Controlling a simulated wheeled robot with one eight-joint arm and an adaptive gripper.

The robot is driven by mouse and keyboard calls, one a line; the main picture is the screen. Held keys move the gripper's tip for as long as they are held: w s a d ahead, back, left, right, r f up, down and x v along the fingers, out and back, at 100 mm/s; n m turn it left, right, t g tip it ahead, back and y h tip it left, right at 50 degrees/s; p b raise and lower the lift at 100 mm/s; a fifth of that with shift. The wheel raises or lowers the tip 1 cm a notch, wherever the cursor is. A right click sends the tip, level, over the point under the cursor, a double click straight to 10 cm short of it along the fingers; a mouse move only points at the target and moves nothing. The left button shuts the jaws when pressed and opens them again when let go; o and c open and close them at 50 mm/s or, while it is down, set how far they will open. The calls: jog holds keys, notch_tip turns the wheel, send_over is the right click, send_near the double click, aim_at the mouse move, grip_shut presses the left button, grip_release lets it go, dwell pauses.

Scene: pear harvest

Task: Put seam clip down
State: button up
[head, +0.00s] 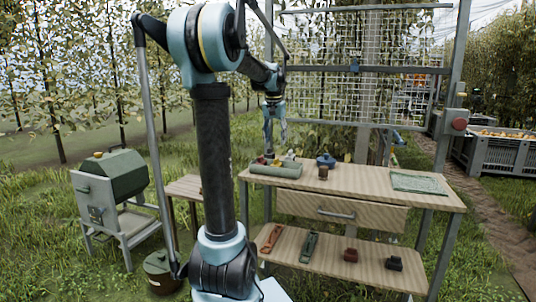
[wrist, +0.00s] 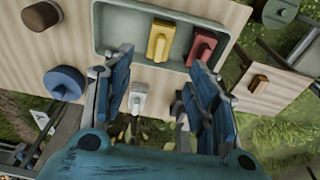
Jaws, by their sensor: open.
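My gripper (head: 275,143) hangs over the back left part of the workbench. In the wrist view its two blue fingers (wrist: 150,75) are spread wide with nothing held. A small white clip (wrist: 138,97) lies on the bench top near its edge, between the fingers and apart from both. A green tray (wrist: 125,35) sits just beyond the fingertips and also shows in the head view (head: 275,172). A yellow clip (wrist: 160,42) and a red clip (wrist: 201,46) lie in it. I cannot tell by name which clip is the seam clip.
A blue round object (head: 325,160) and a brown cylinder (head: 322,173) stand beside the tray. A green mat (head: 418,183) lies at the right end. Several items rest on the lower shelf (head: 330,262). A mesh panel (head: 355,65) rises behind the bench. The bench's middle right is clear.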

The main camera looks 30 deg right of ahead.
jog(key=s+a+f+n, duration=0.2)
jog(key=s+a+f, duration=0.1)
jog(key=a, duration=0.5)
jog(key=s+a+f+n, duration=0.1)
jog(key=s+a+f, duration=0.15)
jog(key=a, duration=0.65)
jog(key=s+a+f+n, duration=0.2)
jog(key=s+a+f, duration=0.1)
jog(key=a, duration=0.5)
jog(key=s+a+f+n+t+y, duration=0.1)
jog(key=s+a+f+n, duration=0.4)
jog(key=s+a+f, duration=0.8)
notch_tip(320, 180, down, 3)
jog(key=shift+s+f, duration=0.15)
jog(key=shift+s, duration=0.75)
jog(key=shift+a, duration=0.1)
